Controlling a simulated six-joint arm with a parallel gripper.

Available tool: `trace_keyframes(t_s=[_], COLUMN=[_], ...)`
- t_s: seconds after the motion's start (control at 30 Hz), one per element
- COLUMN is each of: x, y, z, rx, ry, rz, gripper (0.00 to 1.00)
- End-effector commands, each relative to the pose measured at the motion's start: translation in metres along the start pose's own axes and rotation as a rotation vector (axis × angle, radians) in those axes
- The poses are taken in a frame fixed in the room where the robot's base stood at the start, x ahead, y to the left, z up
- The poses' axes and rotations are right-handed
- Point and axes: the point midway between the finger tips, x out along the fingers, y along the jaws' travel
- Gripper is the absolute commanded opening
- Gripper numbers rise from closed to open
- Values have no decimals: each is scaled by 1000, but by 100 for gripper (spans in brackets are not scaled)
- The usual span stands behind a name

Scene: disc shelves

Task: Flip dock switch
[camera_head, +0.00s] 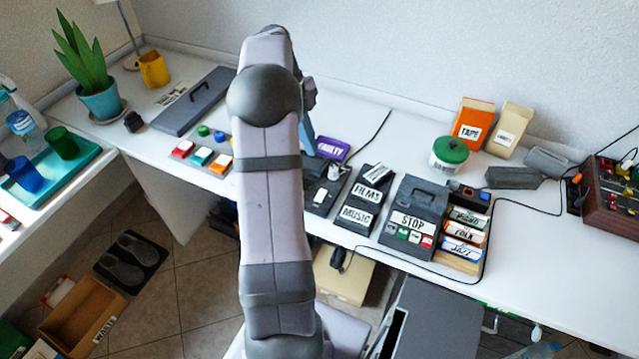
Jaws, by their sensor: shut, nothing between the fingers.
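My own arm rises through the middle of the view and bends over at the top. It hides what lies behind it, and I cannot make out my gripper's fingers. A dark dock-like unit (318,200) lies on the white table just right of the arm, partly covered by it. A small white piece (333,172) shows on it, but I cannot tell whether this is the switch or how it is set. A purple case labelled FAULTY (332,149) lies behind the unit.
Right of the dock stand black FILMS (368,194) and MUSIC (355,216) boxes, a STOP unit (413,221) and a rack of labelled cases (465,239). A green-lidded pot (450,154) stands farther back. Coloured buttons (201,156) lie left of the arm. Cables cross the table.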

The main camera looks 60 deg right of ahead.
Motion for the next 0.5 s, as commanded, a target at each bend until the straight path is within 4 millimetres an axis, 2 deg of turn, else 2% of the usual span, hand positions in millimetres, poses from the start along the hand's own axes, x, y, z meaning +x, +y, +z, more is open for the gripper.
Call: trace_keyframes(t_s=[0.3, 0.5], x=[1, 13], y=[0, 1], z=[0, 0], rx=[0, 0], ry=[0, 2], rz=[1, 3], gripper=[0, 0])
